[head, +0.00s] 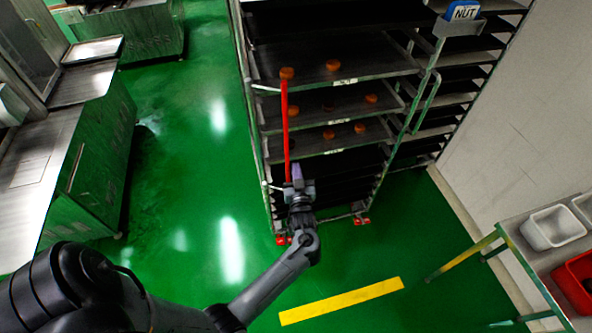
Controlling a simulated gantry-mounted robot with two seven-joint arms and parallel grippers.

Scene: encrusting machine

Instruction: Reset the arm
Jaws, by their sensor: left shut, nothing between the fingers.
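My left arm comes in from the lower left of the head view. Its gripper (298,180) is shut and empty, pointing up the picture, in front of the lower left part of the tray rack. The tray rack (262,165) is a tall metal trolley with many dark trays. Small round orange-brown pieces (332,65) sit on several upper trays. A thin red upright bar (285,130) shows at the rack's left front, just above the gripper in the picture. I cannot tell whether the gripper touches it. My right gripper is not in view.
A metal machine counter (95,175) stands at the left. A table (520,235) with a white bin (552,227) and a red bin (578,283) is at the lower right. Green floor (180,190) is clear between.

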